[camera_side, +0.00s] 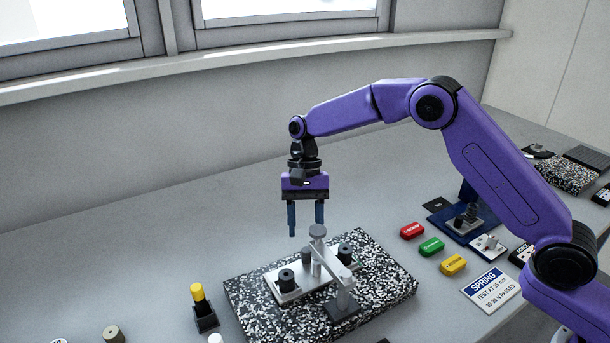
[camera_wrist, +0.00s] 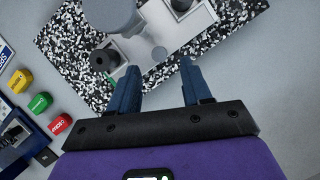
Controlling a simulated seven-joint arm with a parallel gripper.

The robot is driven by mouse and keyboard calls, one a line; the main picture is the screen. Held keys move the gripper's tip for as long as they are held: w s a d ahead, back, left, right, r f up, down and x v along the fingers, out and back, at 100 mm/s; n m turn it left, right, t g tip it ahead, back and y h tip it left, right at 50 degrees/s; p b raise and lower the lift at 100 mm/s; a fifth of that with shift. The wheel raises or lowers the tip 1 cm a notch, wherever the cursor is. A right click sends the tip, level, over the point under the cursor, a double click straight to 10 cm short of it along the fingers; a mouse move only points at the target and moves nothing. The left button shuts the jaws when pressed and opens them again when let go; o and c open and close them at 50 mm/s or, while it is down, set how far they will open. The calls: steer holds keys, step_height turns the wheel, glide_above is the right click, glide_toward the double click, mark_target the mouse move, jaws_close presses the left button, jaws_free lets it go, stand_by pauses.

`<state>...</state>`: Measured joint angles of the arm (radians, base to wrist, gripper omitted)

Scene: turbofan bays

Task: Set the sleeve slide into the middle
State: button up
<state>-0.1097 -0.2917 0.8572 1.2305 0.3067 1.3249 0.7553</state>
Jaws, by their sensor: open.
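My gripper (camera_side: 306,228) is open and empty. It points down above the speckled slab, with its fingertips apart from the fixture below. On the slab lies a light metal plate (camera_side: 293,295) with a black cylinder (camera_side: 286,280) near one end and another (camera_side: 345,253) near the other. A grey post with a round cap (camera_side: 317,231) stands between them, beside a grey bar that slopes to a dark foot (camera_side: 342,306). In the wrist view my fingers (camera_wrist: 160,70) are apart, the plate (camera_wrist: 160,25) beyond them. I cannot tell which part is the sleeve slide.
The speckled slab (camera_side: 388,274) rests on a grey bench. Left stands a yellow-topped piece in a black holder (camera_side: 203,312). Right are red (camera_side: 412,230), green (camera_side: 431,246) and yellow (camera_side: 453,265) blocks, a spring sign (camera_side: 491,290) and a blue tray (camera_side: 440,220). The bench behind is clear.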

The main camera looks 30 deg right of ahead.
steer(key=v, duration=1.2)
steer(key=s+d+r+n+t+h, duration=0.2)
steer(key=s+n, duration=0.6)
steer(key=s, duration=1)
steer(key=s+d+f+n+t, duration=0.1)
steer(key=s+d+f+n, duration=0.2)
steer(key=s, duration=0.7)
steer(key=s+d+f+n+t, duration=0.1)
steer(key=s+d+f+n, duration=0.1)
steer(key=s+d+n, duration=0.5)
steer(key=s+d, duration=0.4)
steer(key=shift+d+f, duration=0.25)
steer(key=shift+f, duration=0.15)
